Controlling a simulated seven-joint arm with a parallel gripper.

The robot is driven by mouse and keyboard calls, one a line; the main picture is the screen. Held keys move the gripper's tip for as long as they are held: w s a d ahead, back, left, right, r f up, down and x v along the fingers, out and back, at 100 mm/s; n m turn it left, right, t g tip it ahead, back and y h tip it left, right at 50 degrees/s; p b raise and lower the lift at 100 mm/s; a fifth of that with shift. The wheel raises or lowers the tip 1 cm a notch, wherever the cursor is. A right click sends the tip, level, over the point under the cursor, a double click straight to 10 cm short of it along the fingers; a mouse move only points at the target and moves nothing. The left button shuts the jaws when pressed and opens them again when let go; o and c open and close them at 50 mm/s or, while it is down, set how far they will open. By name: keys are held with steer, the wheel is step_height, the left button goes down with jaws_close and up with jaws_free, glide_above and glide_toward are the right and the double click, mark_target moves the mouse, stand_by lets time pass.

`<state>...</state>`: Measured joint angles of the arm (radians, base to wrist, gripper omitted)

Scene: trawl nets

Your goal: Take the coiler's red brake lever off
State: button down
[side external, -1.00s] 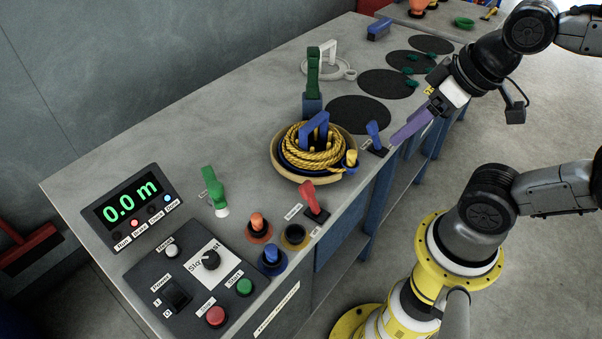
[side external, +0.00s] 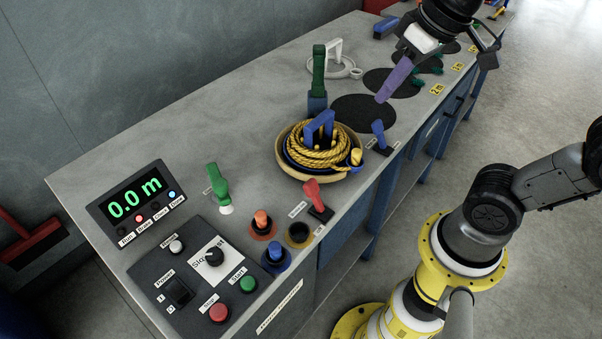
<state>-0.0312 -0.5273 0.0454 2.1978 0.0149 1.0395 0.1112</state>
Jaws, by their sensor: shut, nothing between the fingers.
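The red brake lever (side external: 312,192) stands on a small black base near the bench's front edge, right of the control panel. It leans up and to the left. My gripper (side external: 382,100) has purple fingers, which are shut and empty. It hangs over the black discs farther back on the bench, well apart from the red lever and up and right of it. The coiler (side external: 278,165) is a round pan holding coiled yellow rope, with a blue handle on top.
A blue lever (side external: 378,135) and a green lever (side external: 217,182) stand on either side of the coiler. A tall green handle (side external: 318,70) rises behind it. Orange and blue knobs (side external: 274,254) sit near the red lever. The display (side external: 135,199) reads 0.0 m, with red and blue lamps lit.

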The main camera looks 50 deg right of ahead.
mark_target(315, 196)
steer(key=w+a+f+g, duration=0.3)
steer(key=w+f, duration=0.3)
steer(key=w, duration=0.2)
steer(key=w+a+f+n+g, duration=0.1)
steer(key=w+a+f+g, duration=0.2)
steer(key=w+a+f, duration=0.2)
steer(key=w+f, duration=0.2)
steer(key=w, duration=0.1)
steer(key=shift+w+f, duration=0.2)
steer(key=shift+w, duration=0.2)
steer(key=f, duration=0.3)
steer(key=s+f, duration=0.1)
steer(key=f, duration=0.5)
steer(key=shift+s+f, duration=0.25)
steer(key=shift+s, duration=0.3)
steer(key=shift+s+r, duration=0.4)
steer(key=shift+s, duration=0.35)
steer(key=shift+s+r, duration=0.35)
steer(key=shift+s, duration=0.4)
